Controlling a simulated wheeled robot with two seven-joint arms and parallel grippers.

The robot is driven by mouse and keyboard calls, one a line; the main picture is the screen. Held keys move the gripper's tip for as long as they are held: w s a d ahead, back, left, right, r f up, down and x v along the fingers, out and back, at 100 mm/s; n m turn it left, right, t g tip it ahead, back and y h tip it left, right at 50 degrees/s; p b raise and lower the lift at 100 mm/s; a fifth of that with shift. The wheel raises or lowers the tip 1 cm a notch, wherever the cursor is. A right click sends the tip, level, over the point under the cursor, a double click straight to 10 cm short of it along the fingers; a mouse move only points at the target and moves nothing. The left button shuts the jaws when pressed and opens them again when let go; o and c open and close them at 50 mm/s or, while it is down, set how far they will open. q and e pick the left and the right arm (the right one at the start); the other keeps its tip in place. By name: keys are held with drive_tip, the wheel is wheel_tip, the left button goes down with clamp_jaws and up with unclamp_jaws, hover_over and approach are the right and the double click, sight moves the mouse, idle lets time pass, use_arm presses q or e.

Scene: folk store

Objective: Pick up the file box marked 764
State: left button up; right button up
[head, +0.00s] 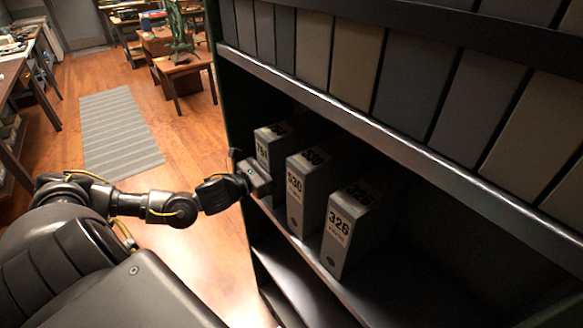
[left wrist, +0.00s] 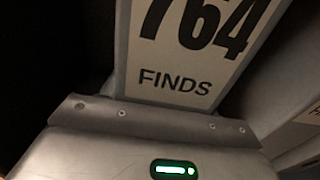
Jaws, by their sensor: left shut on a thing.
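The grey file box marked 764 (head: 262,148) stands on the shelf at the left end of the row in the head view. Its label, reading 764 and FINDS, fills the upper middle of the left wrist view (left wrist: 195,45). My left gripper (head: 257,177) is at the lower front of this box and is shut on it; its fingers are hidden. The box marked 530 (head: 296,190) stands to its right, and the box marked 326 (head: 341,232) stands right of that. My right gripper is not in view.
The boxes stand on a dark shelf (head: 312,250) with an upper shelf (head: 400,150) full of grey and brown boxes close above. The neighbouring box edge (left wrist: 285,75) is close on the right in the left wrist view. A striped rug (head: 118,130) and open wooden floor lie left.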

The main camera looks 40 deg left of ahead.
sight(279, 134)
use_arm(q)
drive_tip(key=c, duration=0.5)
drive_tip(key=shift+w+r, duration=0.1)
drive_tip(key=shift+r, duration=0.1)
wheel_tip(279, 134, up, 10)
drive_tip(key=shift+f+b, duration=0.1)
drive_tip(key=shift+b, duration=1.15)
